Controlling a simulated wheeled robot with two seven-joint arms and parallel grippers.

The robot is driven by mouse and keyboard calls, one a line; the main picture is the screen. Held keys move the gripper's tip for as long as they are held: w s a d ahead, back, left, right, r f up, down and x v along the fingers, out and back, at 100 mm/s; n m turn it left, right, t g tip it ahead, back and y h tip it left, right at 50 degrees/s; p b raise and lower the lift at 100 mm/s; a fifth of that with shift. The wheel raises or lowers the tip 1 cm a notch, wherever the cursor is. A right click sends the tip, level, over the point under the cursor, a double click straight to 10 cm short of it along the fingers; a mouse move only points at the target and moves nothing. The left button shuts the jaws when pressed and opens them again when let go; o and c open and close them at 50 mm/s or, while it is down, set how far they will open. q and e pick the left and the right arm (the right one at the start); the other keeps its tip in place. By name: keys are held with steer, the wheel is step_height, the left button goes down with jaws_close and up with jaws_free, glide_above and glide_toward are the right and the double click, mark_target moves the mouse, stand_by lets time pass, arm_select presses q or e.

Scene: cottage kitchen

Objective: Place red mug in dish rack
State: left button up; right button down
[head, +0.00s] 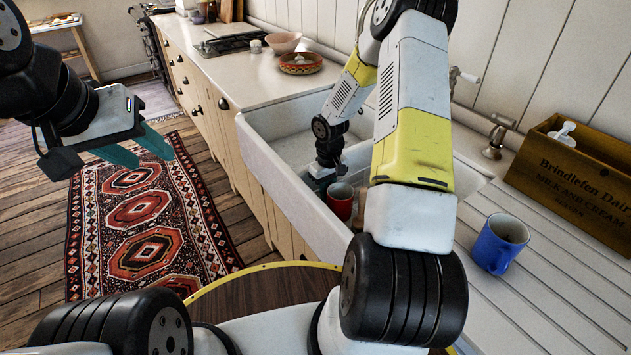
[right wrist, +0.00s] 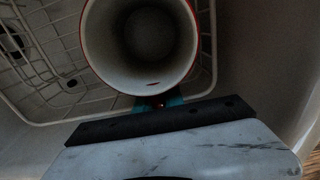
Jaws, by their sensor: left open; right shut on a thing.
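The red mug (head: 341,203) is inside the white sink, partly hidden behind my right arm. In the right wrist view its round opening (right wrist: 140,40) faces the camera and its pale inside looks empty. My right gripper (head: 325,177) is shut on the red mug; its teal fingertips (right wrist: 160,103) show at the rim's near side. The wire dish rack (right wrist: 38,95) lies beneath and around the mug in the right wrist view. I cannot tell whether the mug touches the rack. My left gripper (head: 148,152) is open and empty above the floor and rug, at the left.
A blue mug (head: 499,243) stands on the ribbed drainboard (head: 560,260) at the right. A wooden crate (head: 575,180) with a white bottle sits behind it. The sink's front wall (head: 290,190) rises beside the red mug. Bowls (head: 300,63) stand on the far counter.

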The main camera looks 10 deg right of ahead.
steer(key=shift+f, duration=1.65)
steer(key=shift+f, duration=0.15)
steer(key=c, duration=1.4)
jaws_free()
steer(key=shift+c, duration=0.2)
